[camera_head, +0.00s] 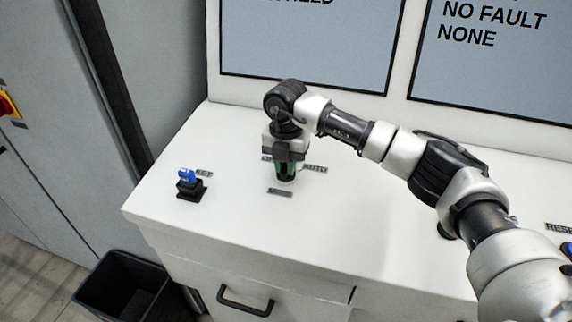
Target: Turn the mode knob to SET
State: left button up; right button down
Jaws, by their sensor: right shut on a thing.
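My right gripper (287,172) points down over the white console top, shut on the mode knob. The knob itself is almost wholly hidden by the gripper, so I cannot tell which way it points. Beside it, a label reading AUTO (316,168) shows on the right. A label at the left of the gripper is mostly covered, and a small label (280,191) in front is too small to read. My left gripper is not in view.
A blue-topped key switch (187,184) on a black base stands to the left on the console (225,225). Screens (306,40) rise behind. A blue button (567,248) is at the far right. A black bin (125,285) stands on the floor at front left.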

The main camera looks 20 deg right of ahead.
aim_at(286, 166)
dwell(0.3)
jog(key=c, duration=1.1)
grip_release()
jog(key=shift+r, duration=0.15)
jog(key=shift+r, duration=0.35)
notch_tip(286, 166, up, 10)
jog(key=b, duration=0.3)
jog(key=shift+f, duration=0.15)
